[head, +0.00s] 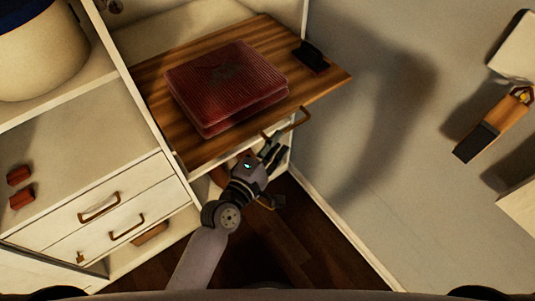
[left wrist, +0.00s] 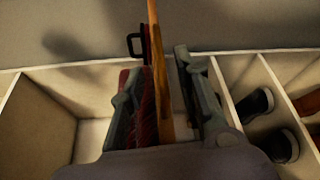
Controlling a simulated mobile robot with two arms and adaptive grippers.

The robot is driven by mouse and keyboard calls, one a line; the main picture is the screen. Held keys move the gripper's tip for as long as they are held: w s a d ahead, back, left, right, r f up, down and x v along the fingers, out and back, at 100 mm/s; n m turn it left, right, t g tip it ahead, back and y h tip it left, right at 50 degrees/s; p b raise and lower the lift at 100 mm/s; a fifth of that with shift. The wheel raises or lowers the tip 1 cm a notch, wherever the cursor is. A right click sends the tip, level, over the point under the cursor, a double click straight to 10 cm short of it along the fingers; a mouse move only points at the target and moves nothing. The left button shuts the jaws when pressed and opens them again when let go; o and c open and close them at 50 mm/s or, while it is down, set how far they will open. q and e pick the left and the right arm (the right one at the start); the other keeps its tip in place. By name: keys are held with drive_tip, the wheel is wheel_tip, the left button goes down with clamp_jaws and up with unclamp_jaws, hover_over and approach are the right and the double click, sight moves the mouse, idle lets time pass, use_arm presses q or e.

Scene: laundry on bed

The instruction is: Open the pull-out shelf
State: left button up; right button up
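The pull-out shelf (head: 325,80) is a striped brown wooden board that sticks out past the white cabinet front in the head view. A bronze bar handle (head: 290,122) is at its front edge. My left gripper (head: 270,150) is just below that edge, beside the handle. In the left wrist view the shelf (left wrist: 157,60) shows edge-on, and my left gripper's fingers (left wrist: 160,95) stand apart on either side of it, with gaps. Whether they touch the handle cannot be told. My right gripper is not in view.
A red folded, ribbed item (head: 225,85) and a small black object (head: 311,57) lie on the shelf. White drawers (head: 100,210) with bronze handles are at left. Shoes (left wrist: 262,105) sit in compartments below. A grey wall (head: 380,130) bounds the right side.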

use_arm(q)
drive_tip(key=shift+v, duration=2.35)
drive_tip(key=s+a+f+m+g+y, duration=0.2)
drive_tip(key=s+a+f, duration=0.1)
drive_tip(key=f, duration=0.8)
drive_tip(key=s+a+f+m+g+y, duration=0.1)
drive_tip(key=s+a+f+m+g, duration=0.15)
drive_tip(key=f, duration=0.75)
drive_tip(key=s+a+f+m+g+y, duration=0.2)
drive_tip(key=s+a+f+m, duration=0.1)
drive_tip(key=f, duration=0.8)
drive_tip(key=s+a+f+m+g+y, duration=0.1)
drive_tip(key=s+a+f+m+g, duration=0.1)
drive_tip(key=s+a+f, duration=0.3)
drive_tip(key=s+a+f+m+g+y, duration=0.1)
drive_tip(key=s+a+f+m, duration=0.3)
drive_tip(key=s, duration=0.9)
drive_tip(key=s+a+f+m+g+y, duration=0.2)
drive_tip(key=s+a+f+m+g, duration=0.1)
drive_tip(key=s+f, duration=0.6)
drive_tip(key=a+f+g, duration=0.1)
drive_tip(key=a, duration=0.1)
drive_tip(key=shift+s+a, duration=0.3)
drive_tip(key=shift+a, duration=0.05)
